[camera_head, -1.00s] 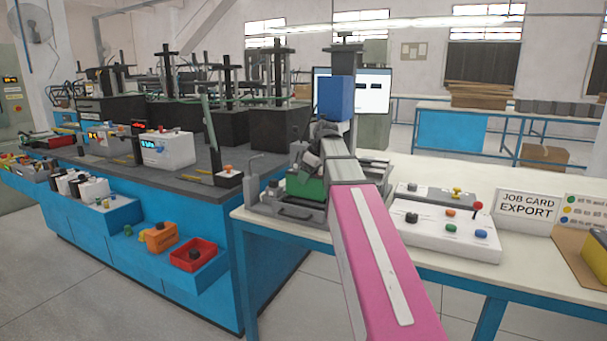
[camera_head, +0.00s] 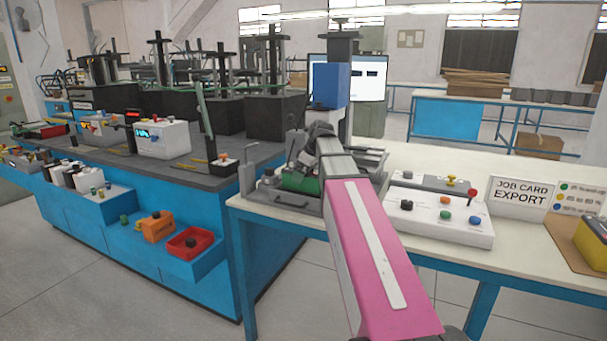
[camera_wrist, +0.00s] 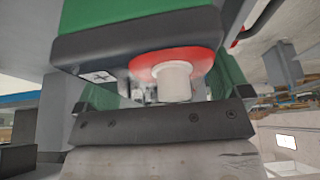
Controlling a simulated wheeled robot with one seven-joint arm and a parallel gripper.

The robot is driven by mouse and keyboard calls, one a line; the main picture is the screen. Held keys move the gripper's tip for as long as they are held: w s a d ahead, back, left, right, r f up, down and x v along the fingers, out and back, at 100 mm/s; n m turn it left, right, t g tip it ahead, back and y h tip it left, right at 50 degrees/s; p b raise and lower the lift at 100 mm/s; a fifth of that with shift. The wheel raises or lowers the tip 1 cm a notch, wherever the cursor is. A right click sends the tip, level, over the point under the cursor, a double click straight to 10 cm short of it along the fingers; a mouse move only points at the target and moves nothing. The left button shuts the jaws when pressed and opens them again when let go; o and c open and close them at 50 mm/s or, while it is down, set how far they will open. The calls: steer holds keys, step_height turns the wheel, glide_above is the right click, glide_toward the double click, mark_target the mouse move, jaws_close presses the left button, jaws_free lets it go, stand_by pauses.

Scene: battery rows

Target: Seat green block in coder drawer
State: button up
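The green block (camera_head: 300,182) sits low at the coder drawer (camera_head: 285,201), on the left end of the white-topped bench. In the wrist view, the green block (camera_wrist: 140,15) fills the top, with a black band and a red ring around a pale round terminal facing my camera. My gripper (camera_head: 306,165) is over the block in the head view, with its dark palm bar close to the terminal in the wrist view. It appears shut on the block. The fingertips and the block's underside are hidden, so I cannot tell if it touches the drawer floor.
A blue-headed column (camera_head: 332,84) stands just behind the drawer. A white button panel (camera_head: 440,222) and the job card sign (camera_head: 521,193) are to the right. A grey upright lever (camera_head: 249,178) is close on the left. A blue workbench (camera_head: 215,235) lies further left.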

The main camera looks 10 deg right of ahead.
steer(key=shift+r, duration=0.15)
steer(key=v, duration=1.2)
steer(key=shift+a, duration=0.1)
